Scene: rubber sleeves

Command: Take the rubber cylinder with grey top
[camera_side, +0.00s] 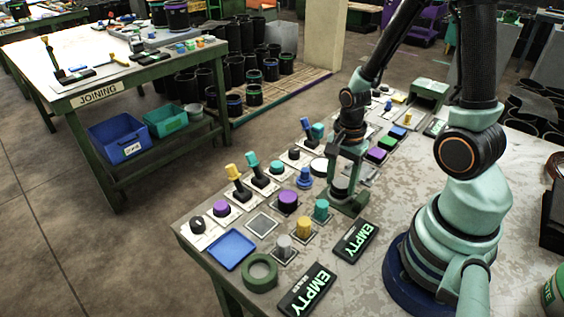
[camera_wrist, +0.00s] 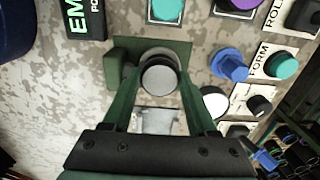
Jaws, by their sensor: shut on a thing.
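A dark rubber cylinder with a round grey top (camera_wrist: 160,80) sits between the fingertips of my gripper (camera_wrist: 158,74) in the wrist view. The two green fingers close on it from both sides. In the side view my gripper (camera_side: 344,178) points down near the middle of the bench, and the cylinder shows only partly between the fingers. A green plate with a raised block (camera_wrist: 180,48) lies under or just behind the cylinder. I cannot tell whether the cylinder still touches it.
Purple, yellow, teal and grey cylinders stand on small plates, with a blue tray (camera_side: 231,250) and a green ring (camera_side: 260,272) at the front. Two black EMPTY signs (camera_side: 306,290) lie beside them. A blue part (camera_wrist: 230,65) stands close by. Bare bench lies towards my base.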

